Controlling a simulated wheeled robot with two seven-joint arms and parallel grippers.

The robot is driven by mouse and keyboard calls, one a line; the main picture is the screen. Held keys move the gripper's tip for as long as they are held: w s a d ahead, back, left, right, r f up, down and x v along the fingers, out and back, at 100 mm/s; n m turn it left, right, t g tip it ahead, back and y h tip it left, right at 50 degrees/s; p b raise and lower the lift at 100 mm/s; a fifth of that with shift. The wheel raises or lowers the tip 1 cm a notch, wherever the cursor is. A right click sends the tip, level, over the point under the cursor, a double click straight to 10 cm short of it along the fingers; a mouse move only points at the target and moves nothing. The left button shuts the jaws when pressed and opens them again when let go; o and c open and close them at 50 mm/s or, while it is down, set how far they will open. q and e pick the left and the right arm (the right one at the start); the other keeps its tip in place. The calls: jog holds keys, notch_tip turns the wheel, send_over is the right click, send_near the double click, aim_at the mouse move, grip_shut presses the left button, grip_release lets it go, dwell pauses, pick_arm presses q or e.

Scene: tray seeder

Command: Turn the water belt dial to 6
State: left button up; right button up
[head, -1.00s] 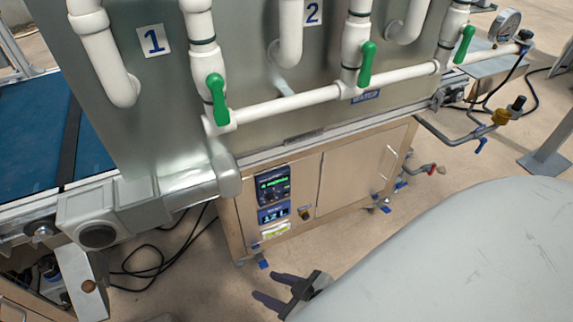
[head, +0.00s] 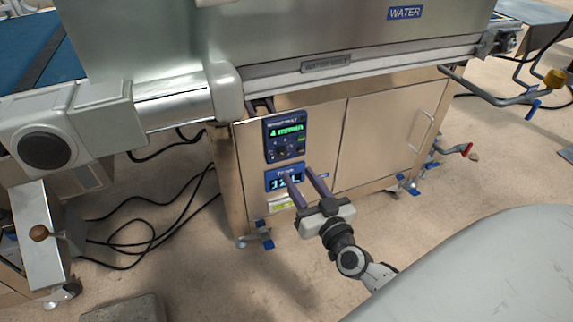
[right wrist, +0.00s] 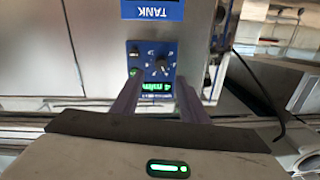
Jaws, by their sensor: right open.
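The water belt panel (head: 270,138), a dark blue box with a green display reading about "4 m/min", is on the front of the steel cabinet. It also shows upside down in the right wrist view, with its dark round dial (right wrist: 161,66) and marks around it. I cannot read the dial's pointer. My right gripper (head: 298,172) is open and empty, below the panel in the head view, its fingers over the lower blue tank display (head: 271,183). In the right wrist view the fingers (right wrist: 158,78) frame the panel's display and dial. Contact cannot be told. My left gripper is not in view.
The steel cabinet door (head: 385,140) with a handle is right of the panel. The conveyor rail (head: 350,66) runs above. Black cables (head: 150,225) lie on the floor at left.

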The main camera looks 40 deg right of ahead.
aim_at(284, 155)
jog(key=w, duration=0.2)
jog(key=w+d+b, duration=0.1)
jog(key=w, duration=0.4)
jog(key=shift+w+d+b, duration=0.1)
jog(key=shift+d+b, duration=0.05)
jog(key=shift+b, duration=0.15)
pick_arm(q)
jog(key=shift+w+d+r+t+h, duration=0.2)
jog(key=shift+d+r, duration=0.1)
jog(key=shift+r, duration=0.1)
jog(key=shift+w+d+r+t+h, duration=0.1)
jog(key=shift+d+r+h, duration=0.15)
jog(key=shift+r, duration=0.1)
pick_arm(e)
jog(key=shift+w+d, duration=0.1)
jog(key=shift+w, duration=0.45)
grip_shut()
